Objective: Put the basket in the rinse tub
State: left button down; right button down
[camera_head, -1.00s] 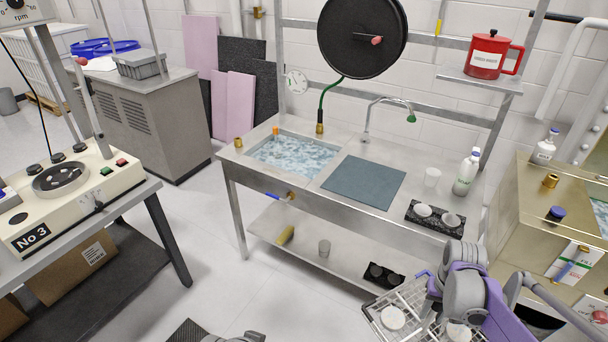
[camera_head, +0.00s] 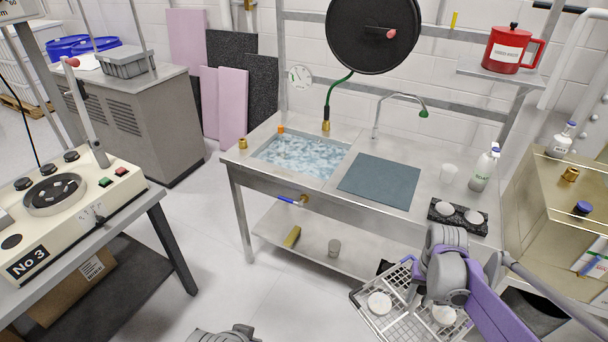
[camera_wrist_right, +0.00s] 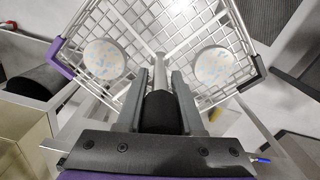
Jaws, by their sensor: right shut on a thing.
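The basket (camera_head: 366,311) is a wire-mesh basket with white round discs in it, at the bottom right of the head view, in front of the bench's lower shelf. It fills the top of the right wrist view (camera_wrist_right: 190,18), with a disc on each side. My right gripper (camera_wrist_right: 157,88) is shut on the middle bar of the basket; in the head view my wrist hides the fingers. The rinse tub (camera_head: 268,151) is the water-filled basin sunk in the left of the steel bench, up and left of the basket.
A blue-grey mat (camera_head: 380,181) lies right of the tub. A curved tap (camera_head: 400,97) stands behind it. A brass-coloured tank (camera_head: 535,215) is farther right.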

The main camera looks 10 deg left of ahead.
aim_at(302, 165)
jog(key=i+j, duration=0.1)
jog(key=j, duration=0.95)
jog(key=i+j, duration=0.15)
jog(key=j, duration=0.85)
jog(key=i, duration=0.05)
